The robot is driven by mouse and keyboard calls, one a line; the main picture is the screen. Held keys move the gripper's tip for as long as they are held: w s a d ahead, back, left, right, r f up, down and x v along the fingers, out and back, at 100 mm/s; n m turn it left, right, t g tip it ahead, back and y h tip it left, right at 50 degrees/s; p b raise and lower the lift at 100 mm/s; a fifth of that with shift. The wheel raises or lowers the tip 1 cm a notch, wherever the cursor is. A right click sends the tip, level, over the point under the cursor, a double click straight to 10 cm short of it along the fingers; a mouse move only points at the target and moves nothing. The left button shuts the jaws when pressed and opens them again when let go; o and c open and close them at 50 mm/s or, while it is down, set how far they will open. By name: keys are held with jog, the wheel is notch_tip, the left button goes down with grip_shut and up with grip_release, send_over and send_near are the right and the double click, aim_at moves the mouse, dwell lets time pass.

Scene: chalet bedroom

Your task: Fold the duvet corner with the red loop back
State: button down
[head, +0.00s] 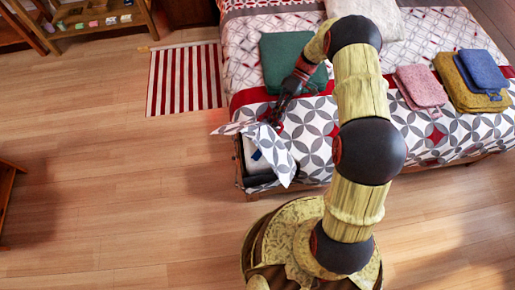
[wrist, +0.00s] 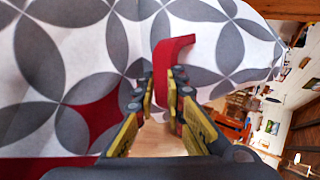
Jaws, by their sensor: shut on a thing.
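The duvet (head: 395,125), white with grey petal shapes and red diamonds, covers the foot of the bed. It also fills much of the wrist view (wrist: 60,60). My gripper (head: 273,122) is at the bed's near left corner, where the duvet corner (head: 272,150) is lifted and creased. In the wrist view the red loop (wrist: 172,60) stands between the fingertips of my gripper (wrist: 161,92), and the fingers are shut on it. The loop is hidden in the head view.
A green folded cloth (head: 285,58) lies on the bed beside my wrist. A pink folded towel (head: 420,86) and a mustard one (head: 470,90) with a blue one (head: 481,70) on top lie to the right.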

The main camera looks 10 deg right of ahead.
jog(key=shift+w+d+f+g+y, duration=0.2)
jog(key=shift+d+f+g+y, duration=0.1)
jog(key=shift+f, duration=0.25)
jog(key=shift+w+d+f, duration=0.25)
jog(key=shift+f, duration=0.2)
jog(key=shift+w+d+f, duration=0.2)
jog(key=shift+d+f, duration=0.05)
jog(key=shift+f, duration=0.2)
jog(key=c, duration=1.5)
grip_release()
jog(key=shift+r, duration=0.1)
jog(key=shift+o, duration=0.2)
